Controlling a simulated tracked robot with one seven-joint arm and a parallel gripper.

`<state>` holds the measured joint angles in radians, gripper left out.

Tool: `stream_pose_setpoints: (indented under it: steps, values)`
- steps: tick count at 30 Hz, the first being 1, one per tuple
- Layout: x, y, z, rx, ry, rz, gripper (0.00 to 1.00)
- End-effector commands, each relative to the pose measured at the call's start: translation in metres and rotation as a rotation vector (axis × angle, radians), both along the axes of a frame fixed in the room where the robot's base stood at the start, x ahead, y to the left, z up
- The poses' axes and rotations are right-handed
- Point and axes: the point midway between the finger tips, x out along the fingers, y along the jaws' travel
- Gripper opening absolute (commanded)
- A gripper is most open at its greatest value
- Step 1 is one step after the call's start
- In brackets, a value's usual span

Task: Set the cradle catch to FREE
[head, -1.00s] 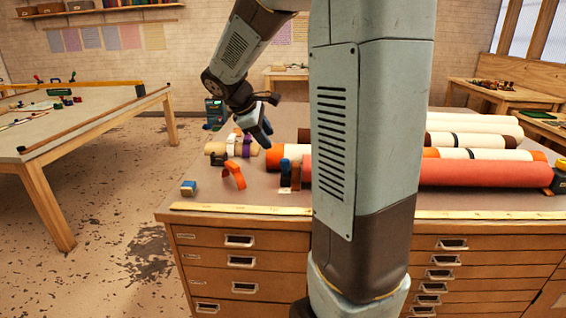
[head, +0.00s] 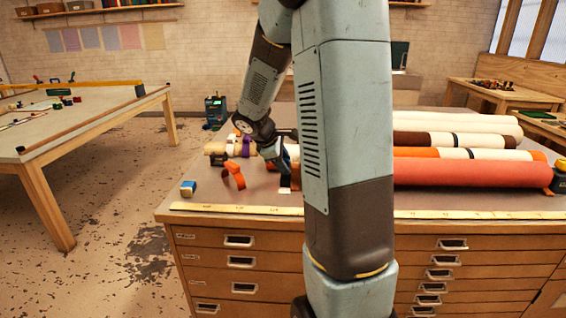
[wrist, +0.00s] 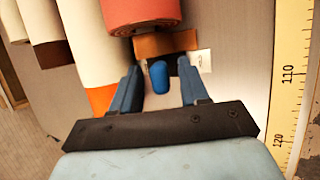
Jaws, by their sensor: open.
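The cradle catch shows in the wrist view as a blue rounded knob (wrist: 158,77) between my fingers, in front of a brown wooden cradle (wrist: 166,44) that bears the end of a red roll (wrist: 140,12). My gripper (wrist: 160,82) is open, with one blue finger on each side of the knob and a gap on both sides. A white label (wrist: 202,62) lies beside the cradle, its writing too small to read. In the head view my gripper (head: 282,166) points down at the cradle, and my arm hides most of the catch.
An orange band (head: 234,176) and a small blue-topped block (head: 188,188) lie to the left on the bench. Several rolls (head: 470,172) lie to the right. A yellow ruler strip (head: 240,208) runs along the front edge. The bench between strip and band is clear.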

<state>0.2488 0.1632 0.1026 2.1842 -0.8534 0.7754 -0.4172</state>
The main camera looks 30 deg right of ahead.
Motion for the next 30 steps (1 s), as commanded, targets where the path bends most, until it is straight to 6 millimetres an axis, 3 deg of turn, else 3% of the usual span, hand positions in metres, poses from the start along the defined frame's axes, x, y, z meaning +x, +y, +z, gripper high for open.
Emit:
stream_pose_setpoints:
  steps: [7, 21, 30]
  values:
    - [0.0000, -0.0003, -0.0001, 0.000, -0.001, -0.001, 0.44]
    - [-0.0001, -0.0007, 0.0000, 0.000, -0.001, -0.001, 0.00]
    - [0.0000, -0.0009, 0.0001, 0.000, -0.001, -0.002, 0.00]
